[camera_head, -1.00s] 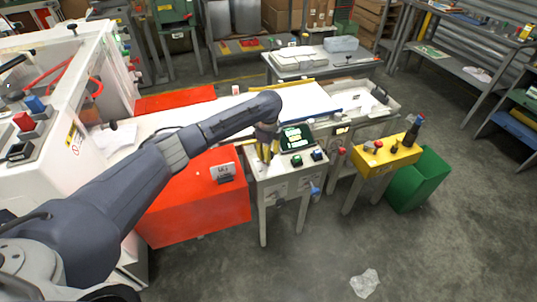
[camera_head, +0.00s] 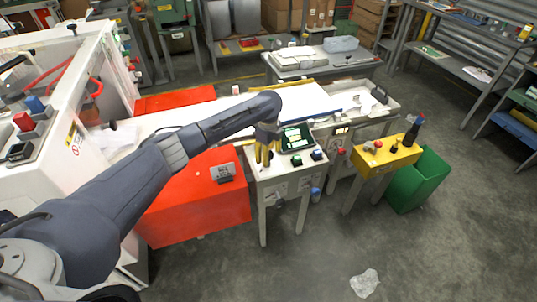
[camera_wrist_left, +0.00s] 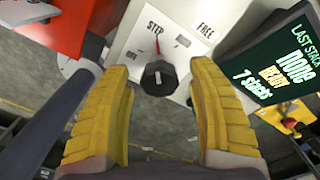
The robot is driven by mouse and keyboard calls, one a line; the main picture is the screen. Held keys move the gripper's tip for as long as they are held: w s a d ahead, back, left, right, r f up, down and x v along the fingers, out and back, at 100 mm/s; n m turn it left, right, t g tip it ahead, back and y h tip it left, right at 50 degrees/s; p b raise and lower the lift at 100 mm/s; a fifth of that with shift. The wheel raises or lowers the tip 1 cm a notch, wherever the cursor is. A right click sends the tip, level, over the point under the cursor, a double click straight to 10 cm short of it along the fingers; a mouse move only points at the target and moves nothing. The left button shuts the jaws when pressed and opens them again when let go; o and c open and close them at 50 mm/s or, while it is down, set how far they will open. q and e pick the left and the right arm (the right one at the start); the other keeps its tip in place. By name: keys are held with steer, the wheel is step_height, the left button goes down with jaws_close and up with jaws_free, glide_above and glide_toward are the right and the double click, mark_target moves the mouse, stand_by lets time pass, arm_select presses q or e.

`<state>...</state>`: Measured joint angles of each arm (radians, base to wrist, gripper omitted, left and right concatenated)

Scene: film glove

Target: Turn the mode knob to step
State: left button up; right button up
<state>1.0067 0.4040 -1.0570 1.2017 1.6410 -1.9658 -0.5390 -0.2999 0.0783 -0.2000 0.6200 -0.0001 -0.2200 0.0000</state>
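The mode knob (camera_wrist_left: 159,78) is a dark faceted knob on a pale panel (camera_wrist_left: 185,65) in the left wrist view. It has a short white mark on top, and a thin red line runs from near it up towards the printed word STEP. FREE is printed to the upper right; a smaller label at the left is hard to read. My left gripper (camera_wrist_left: 158,100) is open, its yellow fingers on either side of the knob with gaps to both. In the head view the left gripper (camera_head: 264,152) is over the small white stand and hides the knob. My right gripper is not in view.
A dark display (camera_wrist_left: 285,62) reading "LAST STACK none READY" stands close to the right finger. In the head view, green and blue buttons (camera_head: 296,160) sit on the stand's front. An orange-red cabinet (camera_head: 195,205) is left of the stand; a yellow table (camera_head: 383,160) is right.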

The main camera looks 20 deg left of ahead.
arm_select(q)
step_height(320, 180, up, 12)
stand_by(0.9)
stand_by(0.3)
